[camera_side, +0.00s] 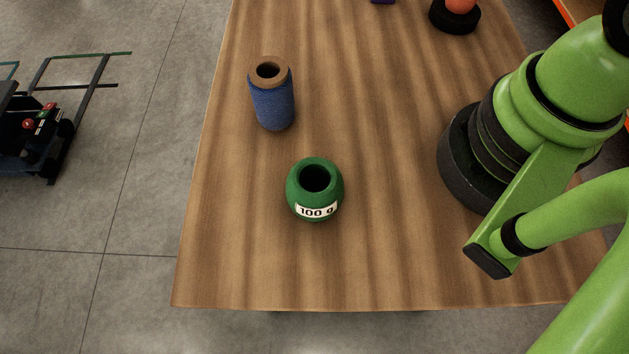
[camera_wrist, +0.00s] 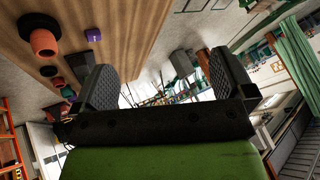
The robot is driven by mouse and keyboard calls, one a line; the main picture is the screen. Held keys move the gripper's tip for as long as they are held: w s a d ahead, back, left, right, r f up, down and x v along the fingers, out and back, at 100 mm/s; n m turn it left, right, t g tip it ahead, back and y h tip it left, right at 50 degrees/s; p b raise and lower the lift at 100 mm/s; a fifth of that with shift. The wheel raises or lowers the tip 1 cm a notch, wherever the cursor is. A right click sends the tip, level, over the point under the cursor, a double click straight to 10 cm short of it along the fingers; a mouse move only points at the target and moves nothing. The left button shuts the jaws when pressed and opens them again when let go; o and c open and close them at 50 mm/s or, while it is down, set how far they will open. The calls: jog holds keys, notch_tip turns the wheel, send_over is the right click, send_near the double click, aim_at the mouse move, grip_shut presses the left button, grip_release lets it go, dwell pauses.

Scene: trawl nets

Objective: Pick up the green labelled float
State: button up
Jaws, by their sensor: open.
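The green float (camera_side: 315,191) stands upright on the wooden table (camera_side: 400,240) in the side view. It is round, with a dark hole in its top and a white label reading "100 g" on its front. My gripper (camera_wrist: 163,85) shows in the wrist view with its two dark ridged fingers apart and nothing between them. It points away from the float, and the float is not in the wrist view. In the side view my green arm is at the right, and the gripper itself is out of frame.
A blue twine spool (camera_side: 273,95) with a brown core stands behind and left of the float. An orange piece on a black base (camera_side: 456,18) and a purple object (camera_side: 383,1) are at the far end. The table around the float is clear; its front edge is near.

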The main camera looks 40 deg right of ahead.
jog(key=w+a+f+n+g, duration=0.3)
jog(key=w+a, duration=0.1)
jog(key=a, duration=0.1)
jog(key=n+g+h, duration=0.2)
jog(key=n+g, duration=0.2)
jog(key=n, duration=0.2)
send_over(315, 189)
jog(key=a, duration=0.2)
notch_tip(315, 189, down, 16)
jog(key=f, duration=0.2)
jog(key=s+f, duration=0.1)
jog(key=f, duration=0.1)
jog(key=shift+d+f, duration=0.15)
jog(key=shift+f, duration=0.2)
jog(key=shift+s+d+f, duration=0.1)
jog(key=shift+f, duration=1.35)
jog(key=shift+d+f, duration=0.1)
jog(key=shift+f, duration=1.35)
jog(key=c, duration=0.9)
